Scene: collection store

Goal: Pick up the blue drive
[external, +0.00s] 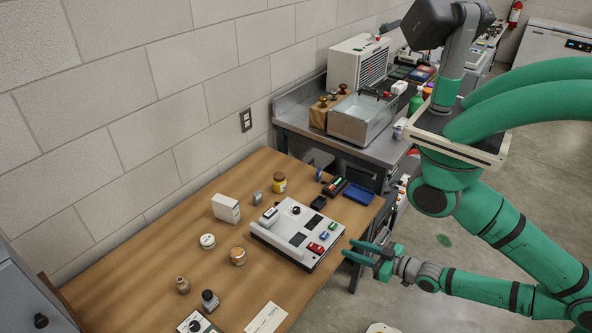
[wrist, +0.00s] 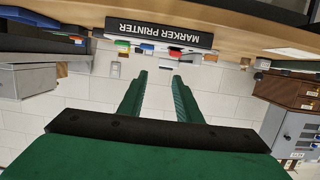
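A small blue block (external: 324,236), which looks like the blue drive, sits on the right part of a white device (external: 285,245) on the wooden table. It lies between a red block (external: 316,248) and a green block (external: 333,226). In the wrist view the blue block (wrist: 147,47) shows above the fingertips, behind a dark "MARKER PRINTER" label that reads upside down. My gripper (external: 349,249) is at the table's right edge, to the right of the device and apart from it. In the wrist view its two fingers (wrist: 159,75) are spread with nothing between them.
Near the device are a blue tray (external: 359,194), a yellow-labelled jar (external: 279,182) and a white box (external: 226,208). Several jars and cards lie on the table's left and front. A grey bench (external: 388,150) with equipment stands behind. Open floor is at right.

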